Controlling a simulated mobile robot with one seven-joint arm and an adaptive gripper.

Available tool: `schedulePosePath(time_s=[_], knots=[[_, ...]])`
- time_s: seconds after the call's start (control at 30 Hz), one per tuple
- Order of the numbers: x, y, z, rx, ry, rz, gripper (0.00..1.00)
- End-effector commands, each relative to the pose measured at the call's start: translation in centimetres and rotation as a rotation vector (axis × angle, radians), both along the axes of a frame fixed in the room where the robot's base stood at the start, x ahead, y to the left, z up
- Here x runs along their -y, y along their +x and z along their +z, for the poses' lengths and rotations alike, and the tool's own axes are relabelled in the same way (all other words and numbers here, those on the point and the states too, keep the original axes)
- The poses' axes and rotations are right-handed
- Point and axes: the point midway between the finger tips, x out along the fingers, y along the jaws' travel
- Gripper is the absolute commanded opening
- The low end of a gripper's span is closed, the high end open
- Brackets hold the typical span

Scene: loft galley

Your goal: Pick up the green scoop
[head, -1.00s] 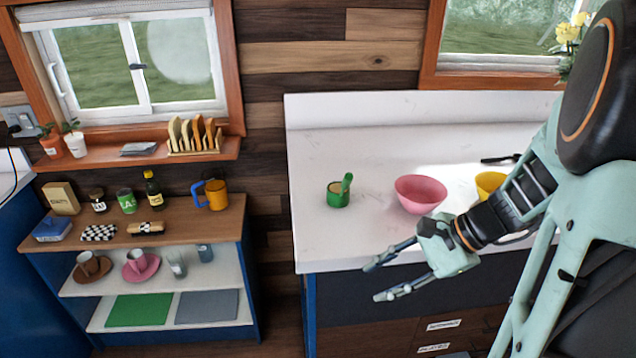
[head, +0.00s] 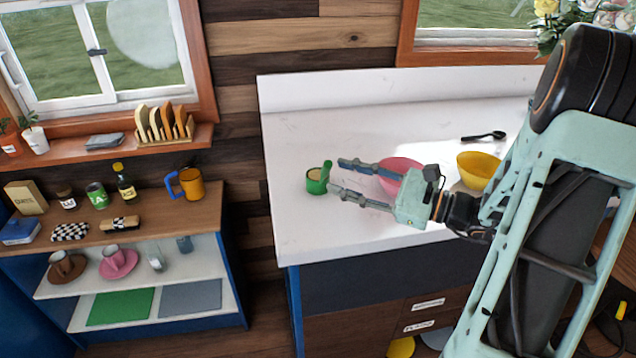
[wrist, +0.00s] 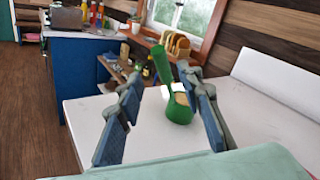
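The green scoop (head: 317,181) stands on the white counter (head: 300,228) near its left end. It is a small cup with tan contents and a short handle sticking up on its right side. In the wrist view the scoop (wrist: 180,108) shows ahead, between and beyond the two blue-padded fingers. My gripper (head: 336,174) is open, its fingers pointing left toward the scoop. The fingertips look close to the scoop's handle side in the head view; I cannot tell whether they touch it. Nothing is held between the fingers.
A pink bowl (head: 395,166) is partly hidden behind my gripper. A yellow bowl (head: 478,170) and a black spoon (head: 484,136) lie further right. A wooden shelf (head: 150,212) with a mug, jars and cups stands left, across a gap. The counter behind the scoop is clear.

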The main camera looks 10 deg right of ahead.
Motion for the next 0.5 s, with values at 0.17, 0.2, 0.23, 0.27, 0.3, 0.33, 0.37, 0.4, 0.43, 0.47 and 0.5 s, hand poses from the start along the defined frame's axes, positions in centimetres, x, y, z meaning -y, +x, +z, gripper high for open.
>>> schedulePosePath(time_s=[0.17,0.2,0.23,0.27,0.3,0.33,0.37,0.4,0.43,0.47,0.5], knots=[[-1.3,1.4,0.0,-0.001,0.001,0.004,0.34],[-1.7,2.0,-0.1,-0.002,0.001,0.003,0.34],[-2.0,2.4,-0.1,-0.001,0.001,0.002,0.34],[-2.3,2.7,-0.1,-0.001,0.001,0.004,0.34],[-2.8,3.0,-0.2,0.000,0.000,0.004,0.34],[-3.1,3.2,-0.2,0.000,0.000,0.003,0.34],[-3.3,3.4,-0.2,-0.001,-0.001,0.002,0.34],[-3.5,3.6,-0.2,-0.001,-0.001,0.002,0.34],[-3.6,3.7,-0.3,0.000,0.000,0.001,0.34],[-3.7,3.8,-0.3,0.000,0.000,0.001,0.34],[-3.8,3.9,-0.3,0.000,0.000,0.000,0.34]])
